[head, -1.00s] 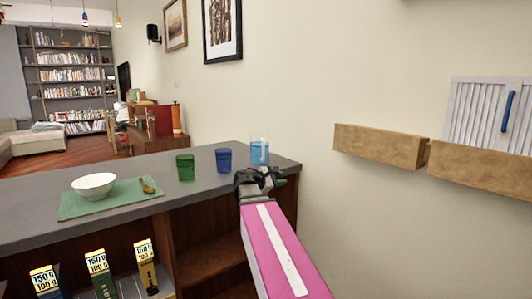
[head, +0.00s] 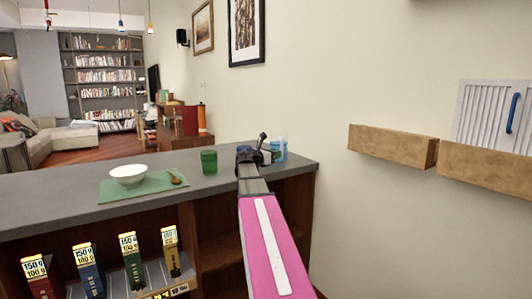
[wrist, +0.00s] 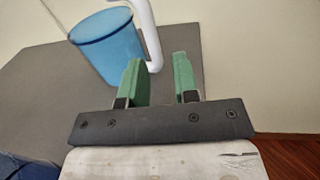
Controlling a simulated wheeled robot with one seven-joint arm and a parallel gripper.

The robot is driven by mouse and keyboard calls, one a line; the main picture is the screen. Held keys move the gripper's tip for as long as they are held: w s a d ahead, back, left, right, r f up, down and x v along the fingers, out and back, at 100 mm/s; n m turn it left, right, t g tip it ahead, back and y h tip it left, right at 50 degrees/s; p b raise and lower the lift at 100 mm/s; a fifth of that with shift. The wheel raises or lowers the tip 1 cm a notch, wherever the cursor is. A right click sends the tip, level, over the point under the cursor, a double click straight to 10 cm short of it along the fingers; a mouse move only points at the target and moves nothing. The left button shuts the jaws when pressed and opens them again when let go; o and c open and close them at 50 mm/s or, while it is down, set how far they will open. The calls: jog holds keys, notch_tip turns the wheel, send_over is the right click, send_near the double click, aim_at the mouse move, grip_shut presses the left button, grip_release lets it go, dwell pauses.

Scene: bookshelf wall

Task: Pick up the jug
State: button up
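The jug (head: 279,150) is clear with light blue contents and stands near the counter's right end in the head view. In the wrist view the jug (wrist: 106,48) is at the upper left, with its white handle (wrist: 146,30) on its right side. My gripper (head: 258,152) is close to the jug in the head view and partly covers it. In the wrist view my gripper (wrist: 160,72) is open, its two green fingers apart. The handle's lower end shows in the gap between the fingertips; contact cannot be told.
A green cup (head: 209,162) stands left of my gripper on the grey counter (head: 70,195). A white bowl (head: 128,175) and a wooden spoon (head: 177,177) lie on a green mat (head: 148,192). The wall (head: 330,100) is close behind the jug.

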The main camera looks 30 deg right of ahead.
aim_at(279, 147)
jog(key=shift+w+d, duration=0.25)
jog(key=shift+x, duration=1.25)
jog(key=x, duration=0.4)
jog(key=shift+w+f, duration=0.1)
jog(key=shift+w, duration=0.1)
grip_shut()
